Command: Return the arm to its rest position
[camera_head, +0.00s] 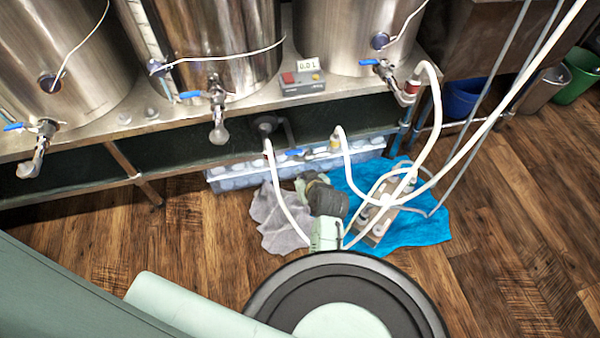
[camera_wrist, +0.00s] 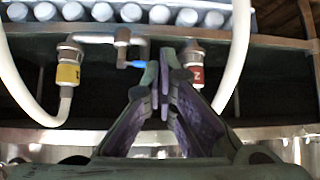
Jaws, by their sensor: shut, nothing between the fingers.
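My gripper (camera_wrist: 165,75) is shut and empty in the wrist view, its two dark fingers together. It points toward the space under the metal bench, near a blue valve handle (camera_wrist: 135,65). A yellow-tagged hose fitting (camera_wrist: 68,73) is to its left and a red-tagged fitting (camera_wrist: 194,76) is close behind or beside the fingertips; I cannot tell if they touch. In the head view my arm reaches forward from the bottom centre, with its wrist (camera_head: 328,201) low in front of the bench. The fingers are hard to make out there.
Steel kettles (camera_head: 225,40) with valves stand on the bench (camera_head: 150,122). A crate of bottles (camera_head: 232,178) is below. White hoses (camera_head: 432,130) loop to the right of my arm, over a pump (camera_head: 378,228) on a blue cloth (camera_head: 425,230). Wooden floor at left and right is open.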

